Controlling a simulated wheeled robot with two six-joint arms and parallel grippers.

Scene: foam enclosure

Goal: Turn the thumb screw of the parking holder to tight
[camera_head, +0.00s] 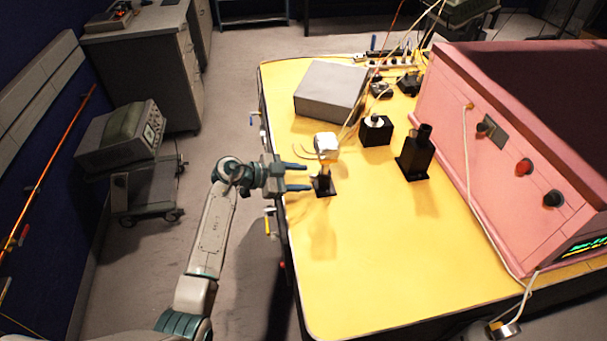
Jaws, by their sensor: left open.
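My left gripper (307,177) reaches in over the left edge of the yellow table (370,280). Its two fingers are apart and point right, with nothing seen between them. Just beyond the fingertips stands a small black post on a flat base (324,187), with a white block (326,144) on a yellowish part at its top. This may be the parking holder. I cannot make out the thumb screw or how far it is turned. Whether a fingertip touches the post is too small to tell. My right gripper is not in view.
A black block with a white top piece (377,130) and a taller black holder (415,158) stand to the right. A grey box (330,90) lies behind. Cables run near the white block. A pink enclosure (480,130) fills the right side. The table's front is clear.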

